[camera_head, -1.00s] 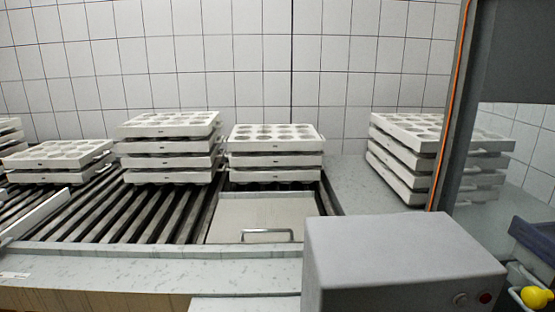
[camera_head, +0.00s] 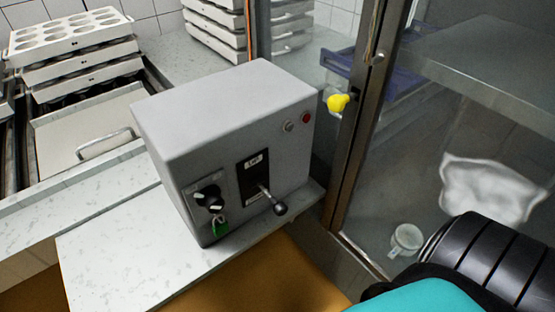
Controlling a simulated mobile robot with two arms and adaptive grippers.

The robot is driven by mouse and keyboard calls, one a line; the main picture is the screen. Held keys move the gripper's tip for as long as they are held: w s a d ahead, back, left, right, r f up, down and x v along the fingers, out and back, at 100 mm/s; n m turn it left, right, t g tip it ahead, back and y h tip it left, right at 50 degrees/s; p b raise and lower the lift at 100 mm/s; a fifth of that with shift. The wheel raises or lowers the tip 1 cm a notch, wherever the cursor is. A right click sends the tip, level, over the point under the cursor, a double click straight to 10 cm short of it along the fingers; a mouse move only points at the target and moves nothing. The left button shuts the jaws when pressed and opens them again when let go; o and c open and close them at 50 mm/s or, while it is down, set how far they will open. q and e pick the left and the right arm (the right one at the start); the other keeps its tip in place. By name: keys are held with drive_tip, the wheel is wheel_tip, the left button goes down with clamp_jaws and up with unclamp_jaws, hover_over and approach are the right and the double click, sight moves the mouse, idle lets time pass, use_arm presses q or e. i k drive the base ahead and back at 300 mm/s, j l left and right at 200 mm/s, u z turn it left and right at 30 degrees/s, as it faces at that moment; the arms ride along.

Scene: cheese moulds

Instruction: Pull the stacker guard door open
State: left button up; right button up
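What looks like the guard door is a tall glazed panel with a dark metal frame (camera_head: 357,120) at the right of the head view. I cannot tell for certain whether it is shut or ajar. A slim metal fitting (camera_head: 376,50), perhaps a handle, is on the upper part of the frame. A yellow knob-like piece (camera_head: 338,103) shows beside the frame; I cannot tell what it is fixed to. Neither of my grippers is in view.
A grey control box (camera_head: 225,125) with a lever and buttons stands on the worktop left of the door. White mould stacks (camera_head: 70,45) are at upper left. A blue crate (camera_head: 400,82) and a white mug-like item (camera_head: 405,240) show through the glass.

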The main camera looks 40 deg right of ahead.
sight(397, 13)
drive_tip(key=z, duration=0.5)
drive_tip(key=l+z, duration=0.1)
drive_tip(key=z, duration=1.35)
drive_tip(key=i+z, duration=0.1)
drive_tip(key=z, duration=0.4)
drive_tip(key=l, duration=0.1)
